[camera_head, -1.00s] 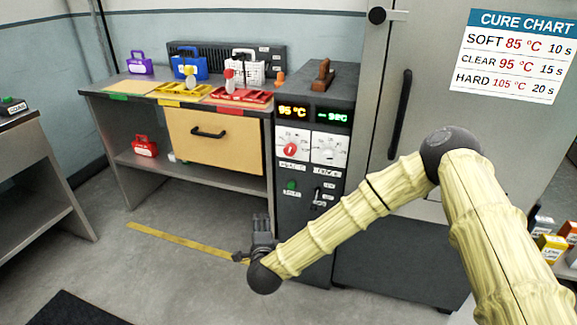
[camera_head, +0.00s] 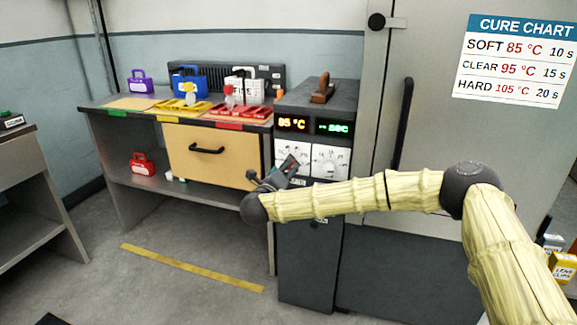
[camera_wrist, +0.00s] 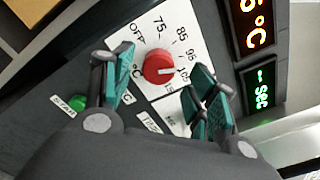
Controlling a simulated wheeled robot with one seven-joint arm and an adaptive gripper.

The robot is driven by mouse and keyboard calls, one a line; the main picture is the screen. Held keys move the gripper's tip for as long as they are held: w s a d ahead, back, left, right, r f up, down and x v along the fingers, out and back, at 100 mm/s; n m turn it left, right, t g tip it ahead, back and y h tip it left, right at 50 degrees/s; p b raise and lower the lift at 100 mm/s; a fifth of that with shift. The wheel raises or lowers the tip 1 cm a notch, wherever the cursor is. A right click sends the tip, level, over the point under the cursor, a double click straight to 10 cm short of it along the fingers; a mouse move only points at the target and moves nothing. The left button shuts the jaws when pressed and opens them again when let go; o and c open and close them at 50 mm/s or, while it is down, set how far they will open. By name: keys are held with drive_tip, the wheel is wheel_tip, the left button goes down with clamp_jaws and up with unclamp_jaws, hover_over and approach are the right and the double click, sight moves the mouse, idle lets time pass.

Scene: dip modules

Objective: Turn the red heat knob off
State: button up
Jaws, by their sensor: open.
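The red heat knob (camera_wrist: 158,67) sits on a white dial plate marked OFF, 75, 85 and higher numbers. A pale mark on the knob points right in the wrist view, away from OFF and toward the higher numbers. My gripper (camera_wrist: 164,72) is open, with its teal fingers to either side of the knob in that view. The fingers look apart from it, but the remaining gap is hard to judge.
The control cabinet (camera_head: 310,250) carries an orange temperature display (camera_head: 292,123) and a green seconds display (camera_head: 332,127). A second white dial (camera_head: 331,161) is right of the heat dial. A green button (camera_wrist: 77,102) is near the left finger. A workbench with trays stands left.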

sight(288, 169)
drive_tip(key=shift+x, duration=2.15)
drive_tip(key=c, duration=1)
